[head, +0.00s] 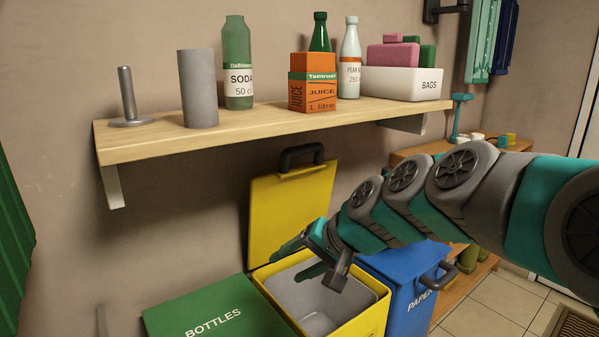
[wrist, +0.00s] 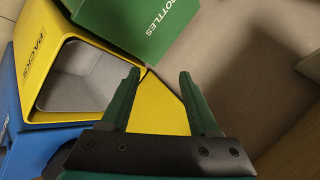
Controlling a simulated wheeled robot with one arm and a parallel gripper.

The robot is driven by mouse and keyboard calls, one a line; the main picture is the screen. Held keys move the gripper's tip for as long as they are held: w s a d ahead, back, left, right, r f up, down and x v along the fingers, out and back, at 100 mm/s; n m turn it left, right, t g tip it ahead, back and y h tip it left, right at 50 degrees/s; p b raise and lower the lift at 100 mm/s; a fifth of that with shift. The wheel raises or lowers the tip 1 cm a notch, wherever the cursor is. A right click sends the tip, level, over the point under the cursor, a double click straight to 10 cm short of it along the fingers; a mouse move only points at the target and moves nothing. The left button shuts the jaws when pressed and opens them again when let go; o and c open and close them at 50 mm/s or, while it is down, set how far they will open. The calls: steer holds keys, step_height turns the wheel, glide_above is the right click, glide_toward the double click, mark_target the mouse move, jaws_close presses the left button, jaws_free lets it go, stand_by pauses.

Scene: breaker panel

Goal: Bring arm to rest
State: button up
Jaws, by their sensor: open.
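My arm reaches in from the right in the head view. My gripper (head: 287,267) shows over the open yellow bin (head: 376,318), near its raised yellow lid (head: 290,210). In the wrist view my gripper (wrist: 160,76) has its two green fingers spread apart with nothing between them. The yellow lid (wrist: 157,108) shows behind and between the fingers there. The yellow bin, marked PACKS (wrist: 40,42), stands open to the left of the fingers, with its grey inside showing empty where visible.
A green BOTTLES bin (head: 195,310) stands closed at left, and a blue PAPER bin (head: 405,285) at right. Above, a wooden shelf (head: 250,125) holds a grey cylinder (head: 198,90), several bottles, an orange juice carton (head: 312,88) and a white BAGS box (head: 400,84).

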steer(key=s+d+f+n+g+h, duration=0.1)
steer(key=s+d+f+g+h, duration=0.1)
steer(key=s+d+f, duration=0.3)
steer(key=s+d+f+n+g+h, duration=0.1)
steer(key=s+d+f, duration=0.4)
steer(key=s, duration=0.9)
steer(key=s+d+f+n+g+h, duration=0.1)
steer(key=s+d+f+g+h, duration=0.2)
steer(key=s, duration=0.6)
steer(key=d+f+h, duration=0.1)
steer(key=d+f, duration=0.1)
steer(key=d, duration=0.1)
steer(key=shift+s+f+g, duration=0.25)
steer(key=shift+s+g, duration=0.05)
steer(key=shift+g, duration=0.1)
